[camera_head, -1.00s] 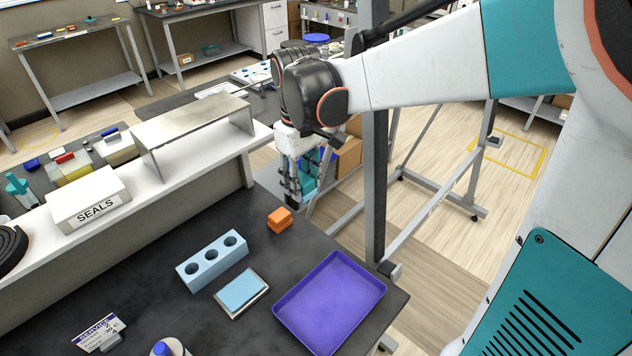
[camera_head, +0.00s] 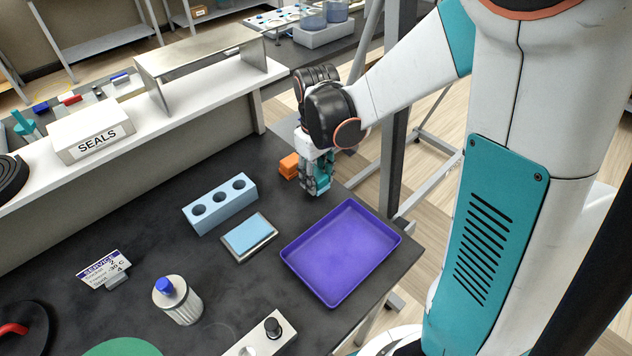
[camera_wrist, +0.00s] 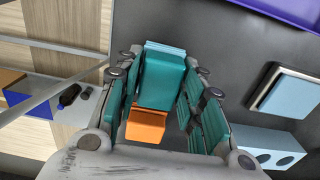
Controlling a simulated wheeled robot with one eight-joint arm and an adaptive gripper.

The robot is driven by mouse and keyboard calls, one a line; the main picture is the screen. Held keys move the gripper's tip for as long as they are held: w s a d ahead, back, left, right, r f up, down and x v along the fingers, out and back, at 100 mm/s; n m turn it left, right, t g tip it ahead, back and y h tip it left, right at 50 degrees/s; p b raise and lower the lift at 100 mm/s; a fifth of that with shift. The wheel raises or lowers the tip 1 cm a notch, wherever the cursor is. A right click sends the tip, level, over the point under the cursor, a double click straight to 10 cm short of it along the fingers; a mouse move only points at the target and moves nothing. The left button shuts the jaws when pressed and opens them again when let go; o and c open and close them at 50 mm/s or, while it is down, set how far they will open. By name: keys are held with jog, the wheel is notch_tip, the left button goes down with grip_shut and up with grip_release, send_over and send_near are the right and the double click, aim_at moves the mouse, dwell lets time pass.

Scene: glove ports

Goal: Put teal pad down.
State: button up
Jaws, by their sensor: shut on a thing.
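My gripper (camera_head: 316,178) is low over the black bench, between the orange block and the purple tray. It is shut on the teal pad (camera_wrist: 163,82), which shows between the fingers in the wrist view. In the head view the fingers mostly hide the pad. I cannot tell whether the pad touches the bench top. The fingers have teal linings of a similar colour.
An orange block (camera_head: 289,165) stands close beside my gripper. The purple tray (camera_head: 340,250) is empty. A light-blue block with holes (camera_head: 220,203) and a light-blue pad on a small plate (camera_head: 248,236) lie to the left. Bare bench lies between them and my gripper.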

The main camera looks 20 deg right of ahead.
jog(key=shift+f, duration=0.95)
jog(key=shift+f+b, duration=0.2)
jog(key=shift+b, duration=0.1)
jog(key=o, duration=1.3)
